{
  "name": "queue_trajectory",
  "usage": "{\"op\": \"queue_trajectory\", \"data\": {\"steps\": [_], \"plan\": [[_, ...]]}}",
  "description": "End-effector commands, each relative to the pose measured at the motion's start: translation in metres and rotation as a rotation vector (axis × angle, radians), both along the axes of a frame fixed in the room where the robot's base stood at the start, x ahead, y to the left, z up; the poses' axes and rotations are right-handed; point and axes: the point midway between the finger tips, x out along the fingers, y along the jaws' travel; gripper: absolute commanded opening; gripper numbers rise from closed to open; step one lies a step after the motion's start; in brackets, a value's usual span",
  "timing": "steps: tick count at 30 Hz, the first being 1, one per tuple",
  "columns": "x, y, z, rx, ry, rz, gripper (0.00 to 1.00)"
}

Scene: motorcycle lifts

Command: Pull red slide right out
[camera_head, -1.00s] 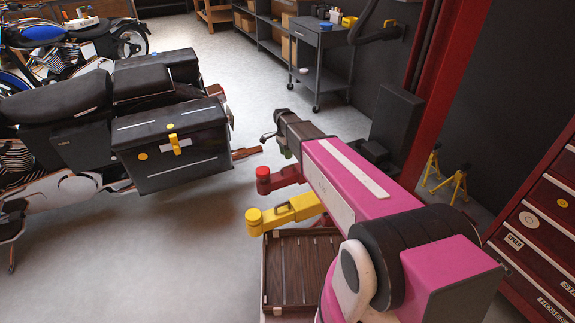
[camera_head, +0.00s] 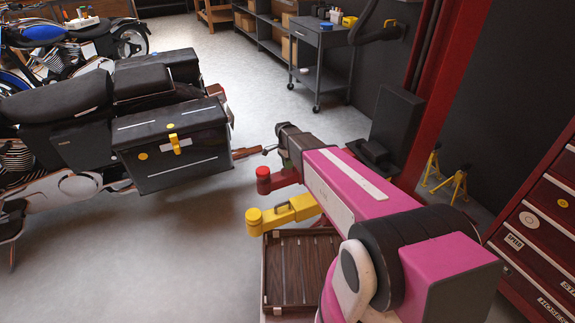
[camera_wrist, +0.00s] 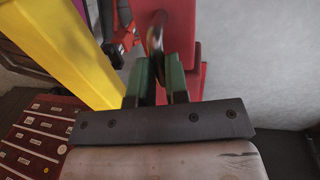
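The red slide (camera_head: 283,178) is a red arm with a round red cap at its left end, in the head view. It sits just behind a yellow arm (camera_head: 291,209). In the wrist view the red slide (camera_wrist: 207,40) rises beyond my fingers, with a curved metal handle (camera_wrist: 156,38) on it. My gripper (camera_wrist: 158,80) has its two green fingers close together, one on each side of the handle, with little gap left. In the head view my gripper (camera_head: 289,154) is partly hidden and points down at the red slide. The contact is small and partly hidden.
The yellow arm (camera_wrist: 70,50) runs close on the left in the wrist view. A motorcycle with a black side case (camera_head: 172,145) stands to the left. A slatted tray (camera_head: 303,270) lies below, and a red post (camera_head: 445,90) and red drawer cabinet (camera_head: 545,220) stand right. Floor between motorcycle and slide is clear.

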Motion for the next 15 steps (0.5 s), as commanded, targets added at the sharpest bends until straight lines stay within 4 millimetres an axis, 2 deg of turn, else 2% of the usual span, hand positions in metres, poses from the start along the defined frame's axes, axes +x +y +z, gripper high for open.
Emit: {"op": "queue_trajectory", "data": {"steps": [5, 8, 11, 15], "plan": [[-0.001, 0.002, 0.0, 0.0, 0.0, 0.001, 0.0], [-0.005, 0.01, 0.0, 0.0, 0.0, 0.001, 0.0], [-0.011, 0.025, 0.001, 0.001, 0.0, 0.003, 0.0], [-0.025, 0.058, 0.001, 0.002, 0.001, 0.005, 0.0]]}}
